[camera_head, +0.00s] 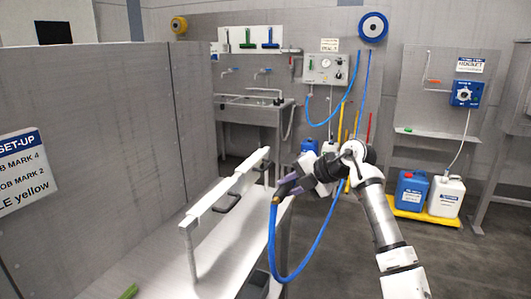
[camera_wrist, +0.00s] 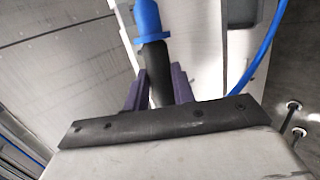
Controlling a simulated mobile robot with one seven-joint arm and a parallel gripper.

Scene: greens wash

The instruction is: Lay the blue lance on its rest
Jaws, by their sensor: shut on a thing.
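My gripper (camera_head: 284,188) has purple fingers and is shut on the black handle of the blue lance (camera_head: 275,199). In the wrist view the gripper (camera_wrist: 158,88) has one finger on each side of the black handle, and the lance's blue part (camera_wrist: 147,22) points up and away. The lance is held in the air beside a white rail (camera_head: 225,188) on posts over a pale bench (camera_head: 215,255). Dark bracket-like pieces (camera_head: 229,203) sit along the rail. I cannot tell which piece is the lance's rest. A blue hose (camera_head: 319,235) hangs from the lance in a loop.
A grey partition (camera_head: 110,150) stands left of the bench. A sink (camera_head: 250,110) and wall panel (camera_head: 330,68) are behind. Blue and white canisters (camera_head: 411,190) stand on a yellow tray (camera_head: 424,218) at right. A green item (camera_head: 129,292) lies on the bench.

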